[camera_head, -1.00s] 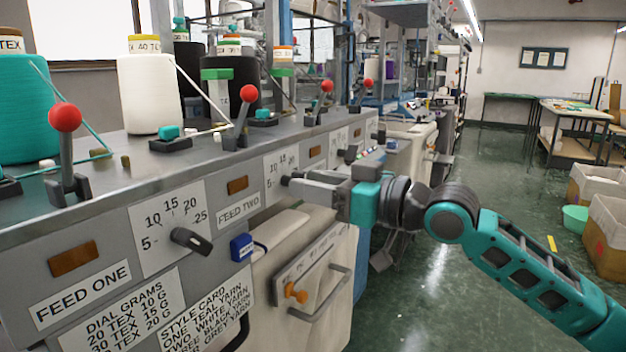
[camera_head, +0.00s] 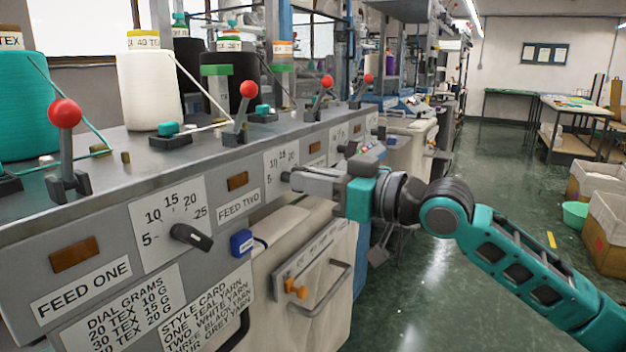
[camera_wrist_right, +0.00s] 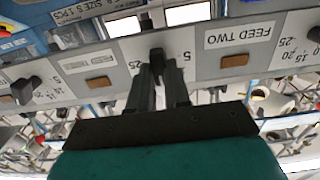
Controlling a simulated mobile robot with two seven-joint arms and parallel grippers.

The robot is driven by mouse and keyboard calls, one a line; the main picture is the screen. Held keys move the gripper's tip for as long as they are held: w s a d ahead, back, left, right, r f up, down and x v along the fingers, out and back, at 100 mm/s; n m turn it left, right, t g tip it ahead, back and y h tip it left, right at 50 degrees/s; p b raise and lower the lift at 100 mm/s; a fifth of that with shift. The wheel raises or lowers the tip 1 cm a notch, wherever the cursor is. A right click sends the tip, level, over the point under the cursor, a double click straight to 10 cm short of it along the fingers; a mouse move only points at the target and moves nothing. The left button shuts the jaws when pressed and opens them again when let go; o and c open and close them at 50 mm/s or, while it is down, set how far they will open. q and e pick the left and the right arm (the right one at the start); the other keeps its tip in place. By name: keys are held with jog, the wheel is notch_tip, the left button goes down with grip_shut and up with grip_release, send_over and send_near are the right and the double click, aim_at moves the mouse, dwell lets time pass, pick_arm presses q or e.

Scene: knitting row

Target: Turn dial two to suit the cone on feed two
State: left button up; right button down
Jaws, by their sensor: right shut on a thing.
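My right gripper (camera_head: 290,177) reaches dial two (camera_head: 274,173) on the machine's front, just right of the FEED TWO label (camera_head: 238,206). In the right wrist view, which is upside down, its fingers (camera_wrist_right: 159,84) are shut on the dark knob of dial two (camera_wrist_right: 157,57). The fingers and knob cover part of the scale; I cannot tell which number the knob points at. The white cone (camera_head: 150,92), with a yellow top and a label reading 40 TEX, stands upright on the machine top above. My left gripper is not in view.
A dial grams card (camera_head: 122,305) and a style card (camera_head: 208,312) are on the front panel. Red-knobbed levers (camera_head: 64,114) rise above the top. The aisle floor (camera_head: 440,270) is clear.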

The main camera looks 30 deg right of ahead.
pick_arm(q)
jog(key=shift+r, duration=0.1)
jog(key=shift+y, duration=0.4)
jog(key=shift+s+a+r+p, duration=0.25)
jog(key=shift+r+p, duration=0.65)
jog(key=shift+p, duration=0.5)
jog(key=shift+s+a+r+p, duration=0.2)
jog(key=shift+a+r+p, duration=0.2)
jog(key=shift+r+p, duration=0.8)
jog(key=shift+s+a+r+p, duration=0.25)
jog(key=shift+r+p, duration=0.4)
jog(key=shift+p, duration=1)
pick_arm(e)
jog(key=shift+d+m, duration=0.1)
jog(key=shift+m, duration=3.8)
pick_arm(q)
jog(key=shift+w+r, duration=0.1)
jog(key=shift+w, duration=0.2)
pick_arm(e)
jog(key=c, duration=1.1)
grip_release()
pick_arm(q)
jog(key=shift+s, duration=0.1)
